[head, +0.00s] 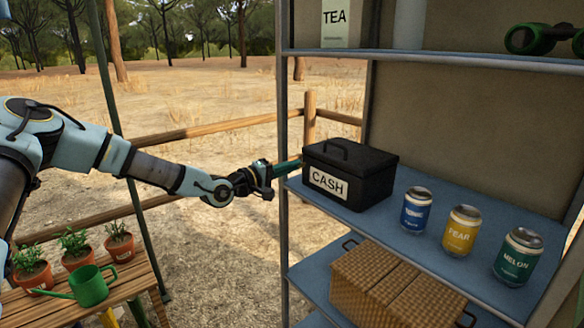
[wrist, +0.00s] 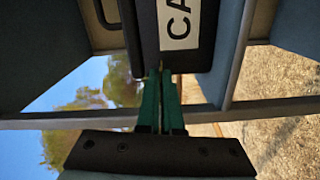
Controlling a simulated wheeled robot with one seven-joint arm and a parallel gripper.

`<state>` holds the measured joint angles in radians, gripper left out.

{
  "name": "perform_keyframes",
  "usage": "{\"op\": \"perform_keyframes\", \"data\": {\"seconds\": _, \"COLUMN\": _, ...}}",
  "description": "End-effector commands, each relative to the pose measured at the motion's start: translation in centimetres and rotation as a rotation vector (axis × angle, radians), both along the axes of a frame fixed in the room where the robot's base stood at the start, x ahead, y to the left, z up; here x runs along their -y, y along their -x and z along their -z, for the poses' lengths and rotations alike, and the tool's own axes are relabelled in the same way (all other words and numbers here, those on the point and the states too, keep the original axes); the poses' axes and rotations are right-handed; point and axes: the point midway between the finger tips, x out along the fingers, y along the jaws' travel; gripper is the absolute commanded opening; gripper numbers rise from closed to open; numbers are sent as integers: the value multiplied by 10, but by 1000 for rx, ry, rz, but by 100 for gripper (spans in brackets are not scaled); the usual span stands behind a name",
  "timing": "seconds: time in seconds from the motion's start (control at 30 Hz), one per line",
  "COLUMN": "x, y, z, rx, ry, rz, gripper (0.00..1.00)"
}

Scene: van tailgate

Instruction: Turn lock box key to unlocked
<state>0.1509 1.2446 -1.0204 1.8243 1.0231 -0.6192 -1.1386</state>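The black lock box (head: 350,172) with a white CASH label sits on the blue middle shelf, its lid down. It also shows, turned sideways, at the top of the wrist view (wrist: 146,40). My gripper (head: 298,163) reaches in from the left, with its green fingertips at the box's left side. In the wrist view the fingers (wrist: 161,75) are close together, with a narrow gap. A small yellowish sliver, seemingly the key (wrist: 161,66), shows between their tips. The fingers hide most of it, and its turn angle cannot be told.
A blue can (head: 414,211), yellow can (head: 460,231) and green can (head: 517,257) stand right of the box. The shelf's upright post (head: 283,120) is close to my gripper. A wicker basket (head: 385,290) sits below. Potted plants and a green watering can (head: 90,287) stand lower left.

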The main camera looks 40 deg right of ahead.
Motion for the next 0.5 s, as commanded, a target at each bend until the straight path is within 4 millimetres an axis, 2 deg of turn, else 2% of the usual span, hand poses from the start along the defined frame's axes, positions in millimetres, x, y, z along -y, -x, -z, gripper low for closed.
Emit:
{"op": "perform_keyframes", "data": {"seconds": 0.2, "x": 0, "y": -1, "z": 2, "rx": -105, "ry": -7, "rz": -1, "gripper": 0}}
{"op": "perform_keyframes", "data": {"seconds": 0.5, "x": 0, "y": 0, "z": 2, "rx": -161, "ry": -10, "rz": -1, "gripper": 0}}
